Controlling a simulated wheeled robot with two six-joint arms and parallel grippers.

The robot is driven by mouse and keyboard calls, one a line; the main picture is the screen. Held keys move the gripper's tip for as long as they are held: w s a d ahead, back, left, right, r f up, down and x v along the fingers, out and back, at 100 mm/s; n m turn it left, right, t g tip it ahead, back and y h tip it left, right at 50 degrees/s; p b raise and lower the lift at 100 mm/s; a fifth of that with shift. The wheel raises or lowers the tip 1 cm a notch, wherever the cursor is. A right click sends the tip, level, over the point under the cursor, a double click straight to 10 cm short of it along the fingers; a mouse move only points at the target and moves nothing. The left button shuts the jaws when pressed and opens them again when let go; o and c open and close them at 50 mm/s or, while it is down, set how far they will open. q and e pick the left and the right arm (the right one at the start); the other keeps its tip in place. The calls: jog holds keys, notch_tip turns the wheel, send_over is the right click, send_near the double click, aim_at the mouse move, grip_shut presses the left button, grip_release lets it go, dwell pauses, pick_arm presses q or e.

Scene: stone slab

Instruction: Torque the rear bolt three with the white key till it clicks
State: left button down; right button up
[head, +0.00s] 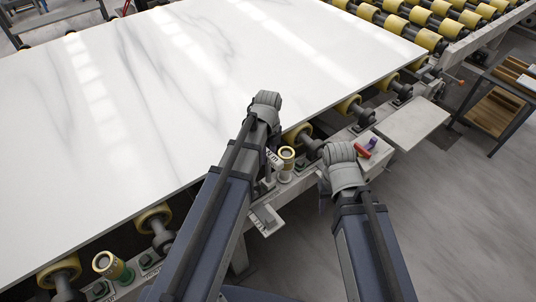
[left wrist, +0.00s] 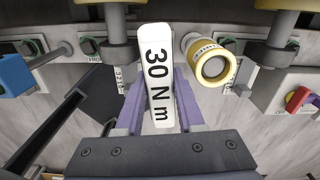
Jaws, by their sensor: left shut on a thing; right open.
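The white key (left wrist: 158,70), marked "30 N m", is held between the purple fingers of my left gripper (left wrist: 160,100), which is shut on it. Part of the key (head: 274,159) shows in the head view beside my left arm; its far end is hidden. In the left wrist view bolts with green surrounds sit along the rail, including one left of the key (left wrist: 90,46) and one right of it (left wrist: 229,45). Their labels are mostly too small to read, so I cannot tell which is rear bolt three. My right gripper (head: 325,196) is open, mostly hidden by its arm.
A yellow-ringed cylinder (head: 287,154) stands close right of the key. The white slab (head: 150,110) lies on yellow rollers (head: 430,40) behind.

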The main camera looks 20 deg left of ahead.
pick_arm(q)
jog(key=shift+r+p, duration=1.75)
jog(key=shift+r, duration=0.1)
